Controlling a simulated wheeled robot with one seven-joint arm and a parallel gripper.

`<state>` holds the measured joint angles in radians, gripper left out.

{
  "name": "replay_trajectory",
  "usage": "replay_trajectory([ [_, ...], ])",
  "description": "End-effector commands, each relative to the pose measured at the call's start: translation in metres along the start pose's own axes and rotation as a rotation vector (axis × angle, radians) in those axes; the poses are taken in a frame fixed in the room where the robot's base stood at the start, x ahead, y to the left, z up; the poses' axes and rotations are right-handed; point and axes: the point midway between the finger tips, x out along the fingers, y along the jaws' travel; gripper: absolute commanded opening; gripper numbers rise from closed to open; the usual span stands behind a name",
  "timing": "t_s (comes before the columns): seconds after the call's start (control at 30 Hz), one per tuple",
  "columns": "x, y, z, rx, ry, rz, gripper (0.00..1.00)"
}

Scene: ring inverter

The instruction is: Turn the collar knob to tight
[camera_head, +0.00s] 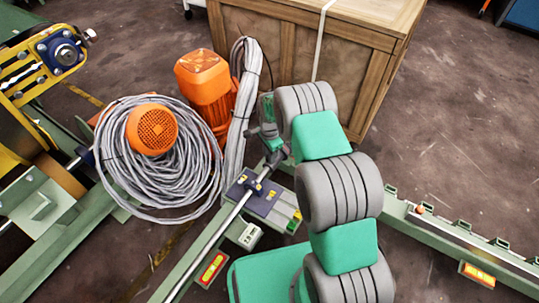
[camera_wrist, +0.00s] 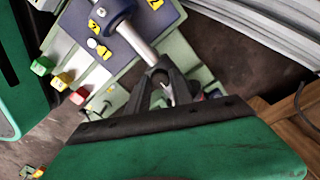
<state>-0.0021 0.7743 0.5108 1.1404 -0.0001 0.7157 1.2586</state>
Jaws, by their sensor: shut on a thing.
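My gripper (camera_head: 271,145) is at the upper end of a steel rod (camera_head: 232,208), in front of the crate. In the wrist view, the black fingers of my gripper (camera_wrist: 166,84) are closed around the rod's end, where the collar knob appears to be. The knob is mostly hidden by the fingers, and I cannot tell its turn position. A dark blue plate (camera_head: 252,195) with yellow marks lies under the rod. A blue collar (camera_wrist: 112,10) sits on the rod, away from the fingers.
A grey cable coil (camera_head: 190,190) and an orange motor (camera_head: 205,85) stand left of my arm. A wooden crate (camera_head: 290,45) is close behind the gripper. Green, yellow and red blocks (camera_wrist: 60,80) sit beside the plate. A green rail (camera_head: 450,235) runs to the right.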

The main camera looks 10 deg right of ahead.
Motion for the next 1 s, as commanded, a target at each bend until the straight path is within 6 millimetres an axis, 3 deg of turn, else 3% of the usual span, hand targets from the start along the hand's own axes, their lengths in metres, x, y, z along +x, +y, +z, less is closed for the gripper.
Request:
replay_trajectory([
  [0.47,0.000,0.000,-0.001,0.018,0.002,0.000,0.00],
  [0.5,0.000,0.000,-0.001,0.018,0.002,0.000,0.28],
  [0.6,0.000,0.000,-0.001,0.018,0.001,0.000,0.36],
  [0.87,-0.003,0.000,-0.001,0.016,0.001,0.000,0.36],
  [1.0,-0.025,0.000,-0.001,0.016,0.001,-0.001,0.36],
])
